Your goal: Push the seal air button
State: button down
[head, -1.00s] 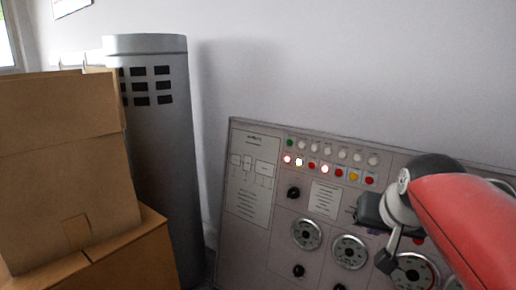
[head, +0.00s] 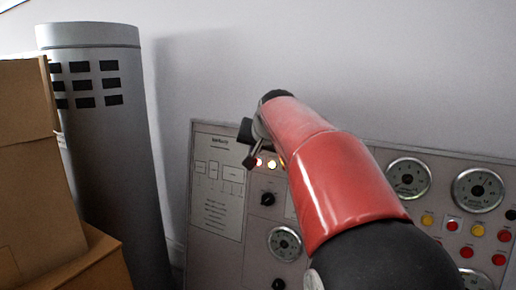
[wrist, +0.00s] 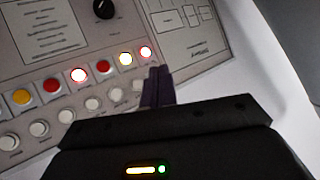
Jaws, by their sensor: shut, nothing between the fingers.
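The grey control panel (head: 215,215) leans against the wall. Labels are too small to read, so I cannot tell which is seal air. My gripper (wrist: 158,88) is shut and empty, its dark fingertips at the end of the button rows. The green button seen earlier is hidden. In the head view my gripper (head: 249,160) is partly hidden by my arm.
A grey cylinder (head: 105,150) with dark slots stands left of the panel. Cardboard boxes (head: 25,140) are stacked at far left. Gauges (head: 408,178) and more buttons fill the panel's right side. A dark knob (wrist: 103,8) sits near the buttons.

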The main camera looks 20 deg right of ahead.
jog(key=shift+d, duration=0.15)
jog(key=w+d+f+p, duration=0.1)
jog(key=w+d+p, duration=0.1)
jog(key=w+d, duration=0.3)
jog(key=shift+d+f, duration=0.35)
jog(key=shift+d, duration=0.45)
jog(key=shift+w, duration=0.15)
dwell(1.7)
jog(key=shift+w+d+f, duration=0.1)
jog(key=shift+w+d, duration=0.1)
jog(key=shift+d, duration=0.1)
jog(key=shift+w+d+p, duration=0.2)
jog(key=shift+d+p, duration=0.1)
jog(key=shift+d, duration=0.05)
dwell(0.6)
jog(key=shift+s+a, duration=0.1)
jog(key=shift+a, duration=0.05)
dwell(0.3)
jog(key=shift+s+a, duration=0.4)
jog(key=shift+a, duration=0.1)
jog(key=shift+b, duration=0.3)
jog(key=shift+s+a+r+b, duration=0.3)
jog(key=shift+s+a, duration=0.45)
jog(key=shift+a, duration=0.25)
jog(key=shift+s+a+r+b, duration=0.15)
jog(key=shift+s+a+r, duration=0.1)
jog(key=shift+s+a, duration=0.6)
